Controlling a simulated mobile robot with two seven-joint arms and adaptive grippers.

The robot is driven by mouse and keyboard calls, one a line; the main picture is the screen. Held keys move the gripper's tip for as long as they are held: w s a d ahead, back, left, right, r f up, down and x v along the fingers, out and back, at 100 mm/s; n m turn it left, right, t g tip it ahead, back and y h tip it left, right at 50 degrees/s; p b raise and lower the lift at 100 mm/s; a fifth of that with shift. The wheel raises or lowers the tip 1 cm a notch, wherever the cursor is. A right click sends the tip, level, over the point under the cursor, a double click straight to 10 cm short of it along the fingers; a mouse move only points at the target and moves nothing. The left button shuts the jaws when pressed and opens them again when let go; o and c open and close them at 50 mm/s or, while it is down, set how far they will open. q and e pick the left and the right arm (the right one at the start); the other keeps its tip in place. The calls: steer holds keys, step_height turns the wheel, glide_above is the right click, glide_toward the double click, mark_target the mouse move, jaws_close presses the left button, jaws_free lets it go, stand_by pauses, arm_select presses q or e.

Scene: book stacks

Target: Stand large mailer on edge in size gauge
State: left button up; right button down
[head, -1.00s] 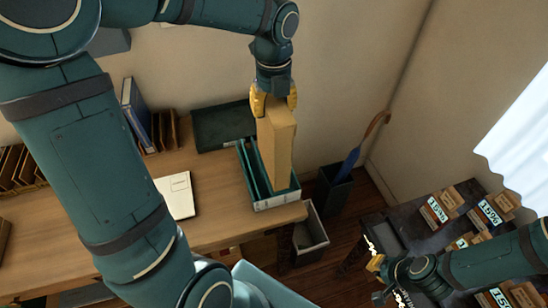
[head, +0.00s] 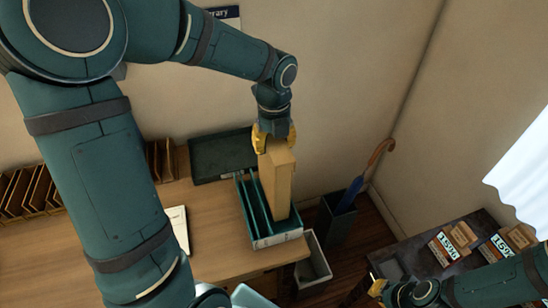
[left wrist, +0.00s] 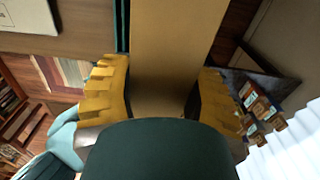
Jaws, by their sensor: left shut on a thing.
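The large mailer (head: 278,188) is a tan, thick packet standing upright on its narrow end. Its lower end is inside the right-hand part of the green size gauge (head: 262,242), a slotted box near the table's right end. My left gripper (head: 274,140), with yellow fingers, is shut on the mailer's top end. In the left wrist view the mailer (left wrist: 172,60) runs between the two yellow fingers. Whether its bottom touches the gauge floor is hidden. My right gripper (head: 378,286) is at the lower right, away from the mailer; its finger gap is too small to judge.
A dark green tray (head: 222,157) lies behind the gauge. A white booklet (head: 178,228) lies on the wooden table (head: 215,205), left of the gauge. A grey bin (head: 313,262) and a dark umbrella stand (head: 335,218) are right of the table. Labelled boxes (head: 452,243) sit on a dark table.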

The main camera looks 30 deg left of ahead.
arm_select(q)
steer(key=shift+f+b, duration=0.35)
steer(key=shift+f, duration=1.8)
steer(key=shift+f, duration=0.15)
steer(key=o, duration=1.3)
step_height(320, 180, up, 12)
steer(key=shift+r+p, duration=0.15)
steer(key=shift+p, duration=1)
